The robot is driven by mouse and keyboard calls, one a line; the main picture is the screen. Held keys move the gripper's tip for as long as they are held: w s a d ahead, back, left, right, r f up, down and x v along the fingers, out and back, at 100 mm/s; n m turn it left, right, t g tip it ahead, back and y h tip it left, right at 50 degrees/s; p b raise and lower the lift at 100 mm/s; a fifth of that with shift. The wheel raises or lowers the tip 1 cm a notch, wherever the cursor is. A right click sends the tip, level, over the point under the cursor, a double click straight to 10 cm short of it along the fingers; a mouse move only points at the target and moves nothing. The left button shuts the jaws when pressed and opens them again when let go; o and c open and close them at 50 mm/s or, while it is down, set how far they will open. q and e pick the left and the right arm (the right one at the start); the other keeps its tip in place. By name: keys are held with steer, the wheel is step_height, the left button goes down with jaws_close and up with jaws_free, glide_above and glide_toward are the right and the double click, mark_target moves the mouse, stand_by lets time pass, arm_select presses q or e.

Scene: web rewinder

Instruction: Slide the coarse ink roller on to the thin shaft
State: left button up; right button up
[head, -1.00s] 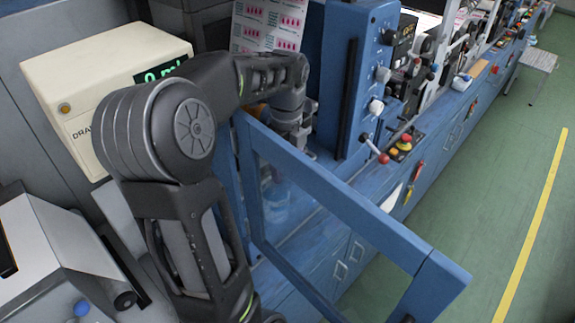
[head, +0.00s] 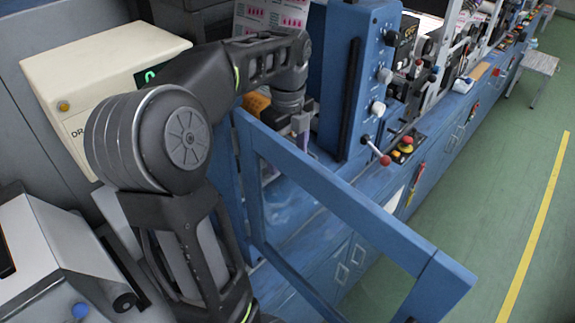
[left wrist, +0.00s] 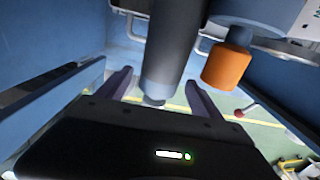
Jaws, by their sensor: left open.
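My left gripper (left wrist: 160,95) is open in the left wrist view, with one finger on each side. A dark grey cylinder (left wrist: 176,40) with a paler, narrower end (left wrist: 155,92) runs down to between the fingers; contact cannot be told. To its right an orange cylinder (left wrist: 227,67) sits on the end of a grey shaft; part of something orange also shows in the head view (head: 256,103). I cannot tell which of these is the coarse ink roller or the thin shaft. In the head view the left gripper (head: 301,124) is partly hidden behind the open blue door frame.
The blue-framed door (head: 345,205) stands open across the front of the work space. A blue machine panel (head: 360,80) with knobs and a red-tipped lever (head: 384,159) is to the right. A cream display box (head: 95,75) is behind my arm.

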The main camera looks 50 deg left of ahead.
arm_select(q)
step_height(320, 180, up, 2)
steer(key=shift+p, duration=0.3)
steer(key=shift+r, duration=0.7)
